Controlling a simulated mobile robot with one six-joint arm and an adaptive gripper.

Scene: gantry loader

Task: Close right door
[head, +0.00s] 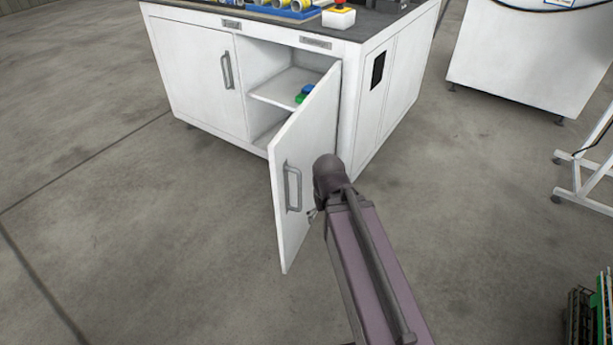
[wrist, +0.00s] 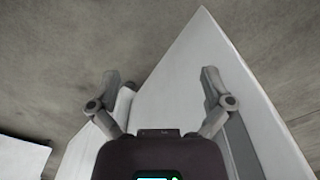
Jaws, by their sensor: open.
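The right door (head: 315,125) of the white cabinet stands wide open, swung out from its right edge. Its outer face, with a grey bar handle (head: 287,188) near the free edge, faces me. My gripper (head: 315,212) is beside that outer face, just right of the handle and mostly hidden by my arm. In the wrist view my gripper (wrist: 161,80) is open with its fingers wide apart and nothing held between them. The white door panel (wrist: 190,60) fills the space behind the fingers. I cannot tell whether a finger touches the door.
The cabinet's left door (head: 195,75) is shut. An inner shelf (head: 282,88) holds small blue and green items. A white machine (head: 525,60) stands at right. Floor left of the door is clear.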

